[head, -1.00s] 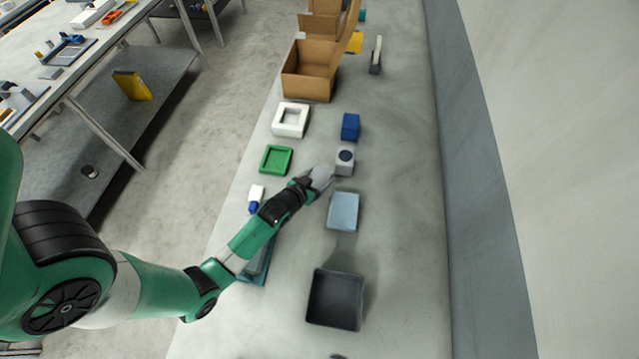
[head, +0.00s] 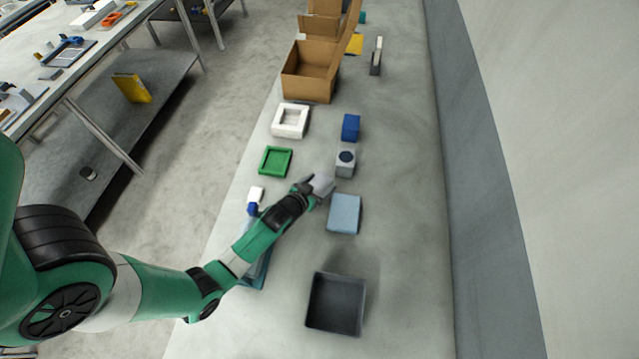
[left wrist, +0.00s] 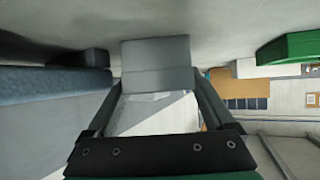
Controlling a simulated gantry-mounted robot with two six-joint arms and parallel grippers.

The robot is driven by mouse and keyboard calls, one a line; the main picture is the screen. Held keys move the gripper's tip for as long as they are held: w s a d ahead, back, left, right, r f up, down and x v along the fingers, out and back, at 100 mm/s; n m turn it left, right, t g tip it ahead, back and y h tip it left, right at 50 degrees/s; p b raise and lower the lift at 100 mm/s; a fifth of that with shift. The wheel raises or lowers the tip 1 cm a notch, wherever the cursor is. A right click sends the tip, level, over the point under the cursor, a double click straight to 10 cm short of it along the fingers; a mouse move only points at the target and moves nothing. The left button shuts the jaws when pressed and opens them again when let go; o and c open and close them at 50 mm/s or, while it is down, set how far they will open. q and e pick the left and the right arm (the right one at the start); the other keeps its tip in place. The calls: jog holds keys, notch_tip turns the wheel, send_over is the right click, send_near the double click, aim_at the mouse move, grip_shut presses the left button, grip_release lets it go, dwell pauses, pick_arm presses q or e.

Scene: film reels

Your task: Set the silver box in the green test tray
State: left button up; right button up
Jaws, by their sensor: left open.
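The green test tray (head: 275,161) lies left of the box, seemingly empty; a green edge shows at the right of the left wrist view (left wrist: 289,50). My right gripper is out of view.
A blue-grey box (head: 344,214) lies close to my gripper on the near side. A dark open bin (head: 336,303) is nearer. A white frame (head: 290,120), a blue block (head: 350,127) and an open cardboard box (head: 308,82) are farther back. A white-and-blue item (head: 255,198) lies near my forearm.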

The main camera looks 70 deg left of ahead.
pick_arm(q)
jog(key=shift+r, duration=0.35)
jog(key=p+v, duration=0.2)
jog(key=v, duration=0.5)
jog(key=shift+s+d, duration=0.15)
jog(key=shift+s, duration=0.1)
jog(key=shift+f, duration=0.1)
